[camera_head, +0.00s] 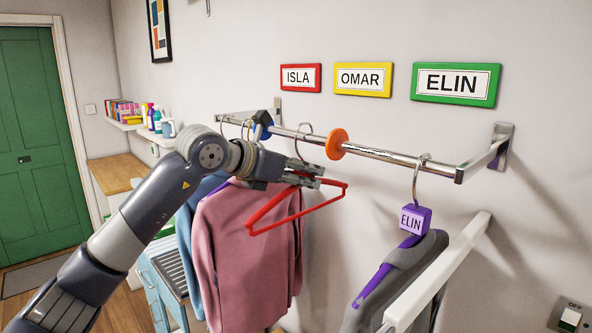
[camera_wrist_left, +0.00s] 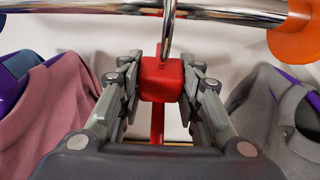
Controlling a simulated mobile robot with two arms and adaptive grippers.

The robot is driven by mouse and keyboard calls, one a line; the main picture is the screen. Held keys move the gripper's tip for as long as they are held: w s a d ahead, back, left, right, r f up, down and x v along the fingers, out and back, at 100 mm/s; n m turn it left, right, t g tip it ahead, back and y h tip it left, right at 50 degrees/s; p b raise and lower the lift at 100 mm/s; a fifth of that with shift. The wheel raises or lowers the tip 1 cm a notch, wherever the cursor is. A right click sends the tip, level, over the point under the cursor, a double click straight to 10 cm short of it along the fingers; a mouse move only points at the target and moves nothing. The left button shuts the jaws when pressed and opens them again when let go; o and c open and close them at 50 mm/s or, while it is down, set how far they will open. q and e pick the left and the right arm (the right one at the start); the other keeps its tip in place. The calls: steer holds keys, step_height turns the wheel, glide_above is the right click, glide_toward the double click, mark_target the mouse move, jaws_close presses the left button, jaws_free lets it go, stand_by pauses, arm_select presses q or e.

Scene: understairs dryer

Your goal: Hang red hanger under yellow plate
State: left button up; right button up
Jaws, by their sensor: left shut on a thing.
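The red hanger (camera_head: 268,228) is bare, with a metal hook (camera_head: 299,143) above it. My left gripper (camera_head: 310,179) is shut on its red block; in the left wrist view the block (camera_wrist_left: 160,80) sits between the fingers. The hook rises across the chrome rail (camera_head: 390,155), at the stretch between the blue disc (camera_head: 262,126) and the orange disc (camera_head: 336,144). I cannot tell whether the hook rests over the rail. The yellow plate (camera_head: 363,66) reads OMAR and is on the wall above, a little right of the hanger. My right gripper is out of view.
A pink sweater (camera_head: 245,250) hangs just left of the red hanger. A grey garment (camera_head: 400,275) with a purple ELIN tag (camera_head: 415,219) hangs at right. Red ISLA (camera_head: 300,77) and green ELIN (camera_head: 455,84) plates flank the yellow one. The rail right of the orange disc has free room.

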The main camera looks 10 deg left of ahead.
arm_select(q)
steer(key=shift+a+f, duration=0.15)
steer(key=shift+f, duration=0.25)
steer(key=o, duration=1.2)
steer(key=shift+s, duration=0.1)
